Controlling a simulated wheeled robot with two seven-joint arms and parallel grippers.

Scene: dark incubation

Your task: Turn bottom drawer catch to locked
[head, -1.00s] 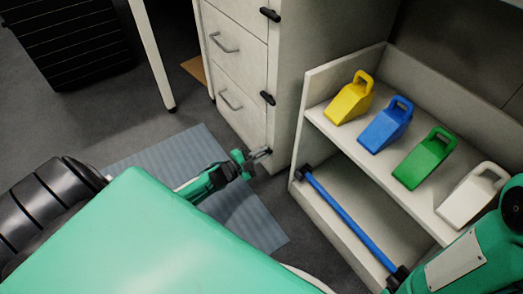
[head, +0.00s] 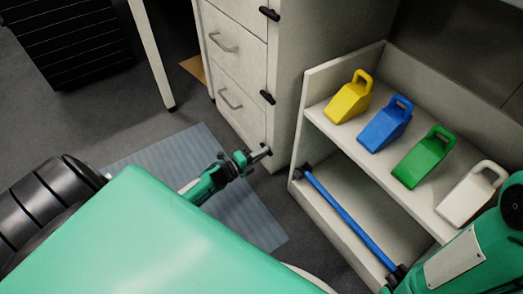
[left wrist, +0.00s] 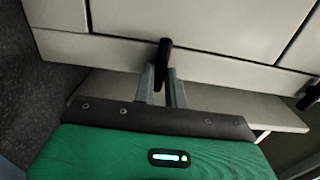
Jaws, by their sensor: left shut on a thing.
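The bottom drawer catch is a small black bar (left wrist: 164,52) in the left wrist view, lying across the seam between the pale drawer front (left wrist: 130,16) and the cabinet's edge strip. My left gripper (left wrist: 162,88) is shut on it, with a grey finger on either side. In the head view my left gripper (head: 262,154) is at the lower front corner of the white drawer cabinet (head: 318,70). The catch there is mostly hidden by the fingers. My right gripper is out of view.
Two more black catches, the middle one (head: 267,97) and the upper one (head: 269,13), sit above on the cabinet. To the right is a low shelf (head: 322,85) with yellow, blue, green and white scoops and a blue bar. A ribbed mat (head: 262,226) lies below my left arm.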

